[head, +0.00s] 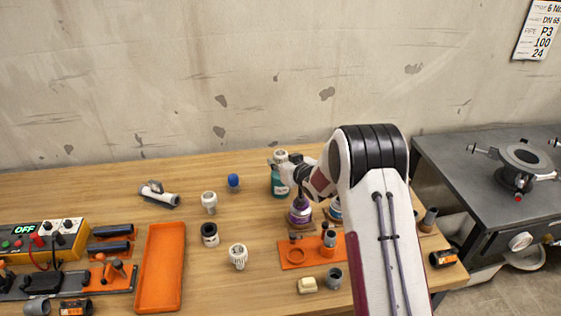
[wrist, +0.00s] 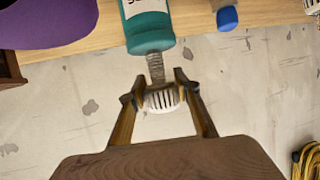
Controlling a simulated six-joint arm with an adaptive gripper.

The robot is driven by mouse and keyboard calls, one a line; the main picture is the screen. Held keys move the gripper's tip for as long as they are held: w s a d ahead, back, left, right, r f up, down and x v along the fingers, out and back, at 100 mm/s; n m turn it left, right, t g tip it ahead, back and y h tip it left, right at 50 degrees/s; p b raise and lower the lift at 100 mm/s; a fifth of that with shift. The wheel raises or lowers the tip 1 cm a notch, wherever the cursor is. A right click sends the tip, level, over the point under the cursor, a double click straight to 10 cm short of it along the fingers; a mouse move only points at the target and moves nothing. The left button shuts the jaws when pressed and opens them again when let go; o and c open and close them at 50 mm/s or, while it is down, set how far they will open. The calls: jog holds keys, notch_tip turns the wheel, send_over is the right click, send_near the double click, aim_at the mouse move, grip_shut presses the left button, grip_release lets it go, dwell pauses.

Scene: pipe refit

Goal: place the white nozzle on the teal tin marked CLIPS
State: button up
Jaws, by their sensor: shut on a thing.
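The teal tin (head: 278,184) stands upright at the back of the bench; its label is too small to read in the head view. It shows inverted in the wrist view (wrist: 150,32), its label cut off. My gripper (wrist: 161,82) is shut on the ribbed white nozzle (wrist: 161,99), which shows in the head view (head: 281,155) above the tin. A grey threaded stem (wrist: 155,67) runs between nozzle and tin. I cannot tell whether the nozzle is seated or merely lined up. The gripper in the head view (head: 280,164) is partly hidden by my wrist.
A purple tin (head: 300,212) stands just in front of the teal tin, with another tin partly behind my arm. A blue-capped object (head: 233,182) and other white fittings (head: 238,256) stand left. An orange tray (head: 160,267) and orange plate (head: 296,256) lie nearer.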

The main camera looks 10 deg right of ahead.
jog(key=o, duration=1)
jog(key=shift+f, duration=0.1)
jog(key=shift+s+d+r, duration=0.15)
jog(key=shift+s+r, duration=0.2)
jog(key=shift+s, duration=0.1)
jog(key=v, duration=1.1)
